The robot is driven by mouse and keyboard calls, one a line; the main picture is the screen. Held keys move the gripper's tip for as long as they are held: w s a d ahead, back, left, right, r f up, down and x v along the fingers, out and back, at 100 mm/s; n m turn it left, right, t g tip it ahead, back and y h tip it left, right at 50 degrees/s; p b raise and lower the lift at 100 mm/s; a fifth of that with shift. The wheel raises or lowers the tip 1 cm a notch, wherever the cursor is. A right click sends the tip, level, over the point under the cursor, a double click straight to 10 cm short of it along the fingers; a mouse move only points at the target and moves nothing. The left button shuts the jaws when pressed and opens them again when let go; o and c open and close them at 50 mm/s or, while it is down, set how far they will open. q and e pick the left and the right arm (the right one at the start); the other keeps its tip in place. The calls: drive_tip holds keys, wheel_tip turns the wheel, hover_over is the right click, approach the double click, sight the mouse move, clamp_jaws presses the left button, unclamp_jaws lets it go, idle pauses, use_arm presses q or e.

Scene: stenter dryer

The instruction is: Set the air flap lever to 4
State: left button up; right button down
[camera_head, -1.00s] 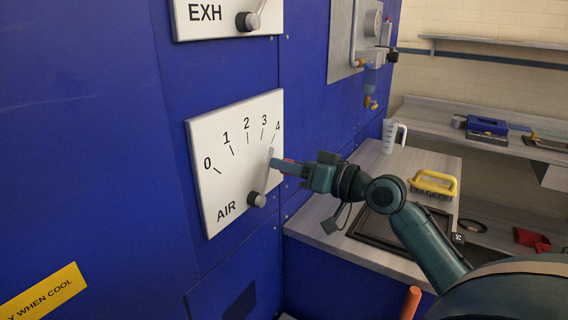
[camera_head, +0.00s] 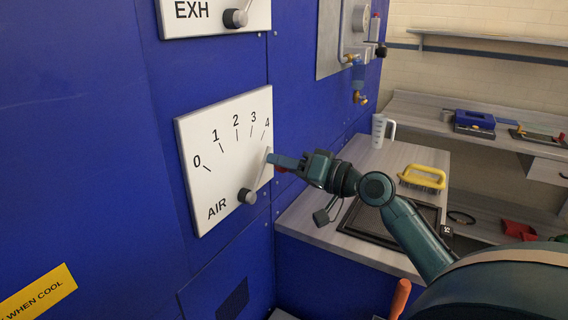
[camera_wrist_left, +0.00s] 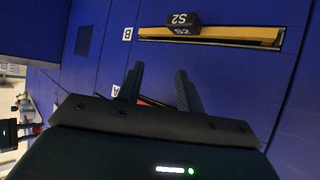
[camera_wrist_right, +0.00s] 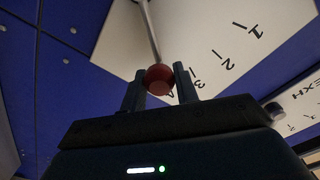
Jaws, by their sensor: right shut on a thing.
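The white AIR scale plate (camera_head: 225,165) is on the blue panel, numbered 0 to 4. Its grey lever (camera_head: 258,176) rises from a dark pivot. In this slanted head view it points close to the 4 mark, slightly to its right. My right gripper (camera_head: 274,161) is shut at the lever's upper end. In the right wrist view the lever's red ball knob (camera_wrist_right: 158,79) sits between the fingers of my right gripper (camera_wrist_right: 160,88). My left gripper (camera_wrist_left: 158,85) is open and empty in the left wrist view, facing blue panels; it is outside the head view.
The EXH plate (camera_head: 215,15) with its own lever is above. Piping with a valve (camera_head: 359,97) is on the wall to the right. A bench holds a white jug (camera_head: 379,131) and a yellow-handled brush (camera_head: 423,177). The left wrist view shows an S2-tagged slot (camera_wrist_left: 210,36).

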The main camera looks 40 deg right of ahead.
drive_tip(key=c, duration=1.1)
unclamp_jaws()
drive_tip(key=shift+d, duration=0.1)
drive_tip(key=shift+s+d+f, duration=0.1)
drive_tip(key=shift+s, duration=0.2)
use_arm(q)
drive_tip(key=b, duration=0.1)
drive_tip(key=f+b, duration=0.1)
drive_tip(key=b, duration=0.1)
drive_tip(key=shift+w+d+f+n+t+b, duration=0.25)
drive_tip(key=shift+f+n+t+b, duration=0.05)
drive_tip(key=shift+f, duration=0.05)
use_arm(e)
drive_tip(key=v, duration=1.2)
drive_tip(key=shift+s, duration=0.25)
use_arm(q)
drive_tip(key=shift+s+f, duration=0.1)
drive_tip(key=shift+f, duration=0.1)
